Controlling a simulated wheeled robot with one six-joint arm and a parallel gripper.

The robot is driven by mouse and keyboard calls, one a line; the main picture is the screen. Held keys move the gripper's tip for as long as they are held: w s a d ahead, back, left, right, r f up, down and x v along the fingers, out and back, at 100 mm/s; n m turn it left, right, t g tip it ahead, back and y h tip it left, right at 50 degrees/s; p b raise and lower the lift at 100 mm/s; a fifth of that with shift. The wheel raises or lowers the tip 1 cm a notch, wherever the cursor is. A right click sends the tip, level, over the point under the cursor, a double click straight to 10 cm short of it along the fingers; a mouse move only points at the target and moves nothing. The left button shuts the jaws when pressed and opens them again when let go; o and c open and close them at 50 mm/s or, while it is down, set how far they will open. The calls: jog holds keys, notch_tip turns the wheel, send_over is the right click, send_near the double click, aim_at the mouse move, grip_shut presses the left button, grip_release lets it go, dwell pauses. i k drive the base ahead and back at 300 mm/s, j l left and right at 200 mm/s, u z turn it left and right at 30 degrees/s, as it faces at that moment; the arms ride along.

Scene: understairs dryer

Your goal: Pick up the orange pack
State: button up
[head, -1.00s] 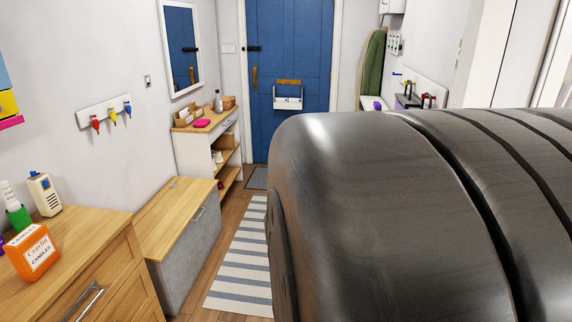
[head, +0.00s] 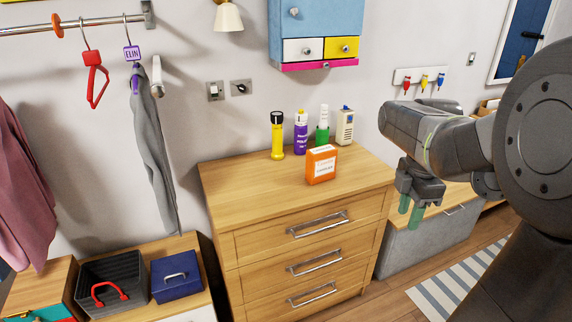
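The orange pack (head: 321,167) is a box with a white label, standing upright near the front edge of the wooden chest of drawers (head: 225,191) in the head view. My gripper (head: 411,216) hangs to the right of the chest, in front of the grey bench, with its green-tipped fingers pointing down. The two fingers are apart with nothing seen between them. It is clear of the orange pack.
Behind the pack stand a yellow torch (head: 277,136), a purple bottle (head: 301,132), a green bottle (head: 323,125) and a cream box-shaped device (head: 345,126). A blue wall cabinet (head: 318,22) hangs above. The chest top's left part is clear.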

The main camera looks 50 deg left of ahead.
aim_at(321, 161)
jog(key=i+j+u, duration=0.8)
jog(key=i, duration=0.3)
jog(key=i+j, duration=0.2)
